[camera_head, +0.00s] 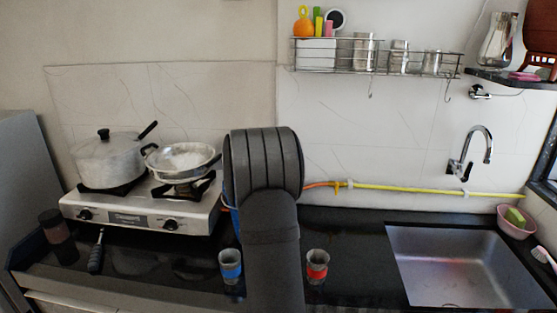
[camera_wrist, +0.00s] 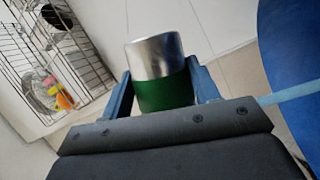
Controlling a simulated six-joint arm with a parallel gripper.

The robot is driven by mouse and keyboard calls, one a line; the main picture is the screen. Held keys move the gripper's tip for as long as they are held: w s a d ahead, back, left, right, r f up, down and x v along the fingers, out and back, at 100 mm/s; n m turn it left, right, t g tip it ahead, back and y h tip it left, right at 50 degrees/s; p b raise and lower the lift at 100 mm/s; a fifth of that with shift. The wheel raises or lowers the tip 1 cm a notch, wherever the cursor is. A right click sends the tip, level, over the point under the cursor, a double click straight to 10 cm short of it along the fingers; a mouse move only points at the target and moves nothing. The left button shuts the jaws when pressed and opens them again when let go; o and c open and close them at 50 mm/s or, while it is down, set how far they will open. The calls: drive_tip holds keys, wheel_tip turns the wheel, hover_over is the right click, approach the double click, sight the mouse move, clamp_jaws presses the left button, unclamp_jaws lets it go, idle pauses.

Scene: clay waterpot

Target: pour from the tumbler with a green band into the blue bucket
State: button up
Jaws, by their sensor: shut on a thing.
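The tumbler with a green band (camera_wrist: 158,60) is silver above and green below. In the wrist view it sits between the two blue fingers of my gripper (camera_wrist: 160,82), which is shut on it. The room looks strongly tilted behind it. A large blue curved surface, seemingly the blue bucket (camera_wrist: 292,50), fills the right edge of the wrist view, apart from the tumbler, with a pale blue strip across it. In the head view my arm hides the gripper, the held tumbler and most of the bucket. The tumbler's mouth and contents cannot be seen.
Tumblers with a blue band (camera_head: 230,266) and a red band (camera_head: 317,265) stand at the counter's front, either side of my arm. A stove (camera_head: 140,208) with pots is left, a sink (camera_head: 450,265) right. A wire rack (camera_head: 375,55) hangs above; a yellow hose (camera_head: 420,190) runs behind.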

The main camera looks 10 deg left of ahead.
drive_tip(key=shift+r+n, duration=0.15)
drive_tip(key=shift+n, duration=0.15)
idle(0.4)
drive_tip(key=shift+a+r+n, duration=0.1)
drive_tip(key=shift+r+n, duration=0.1)
drive_tip(key=shift+n, duration=0.2)
drive_tip(key=shift+r+n+t, duration=0.1)
drive_tip(key=shift+n+t, duration=0.2)
drive_tip(key=shift+a+r+n, duration=0.15)
drive_tip(key=shift+r+n, duration=0.1)
drive_tip(key=shift+n, duration=0.15)
drive_tip(key=shift+r, duration=0.1)
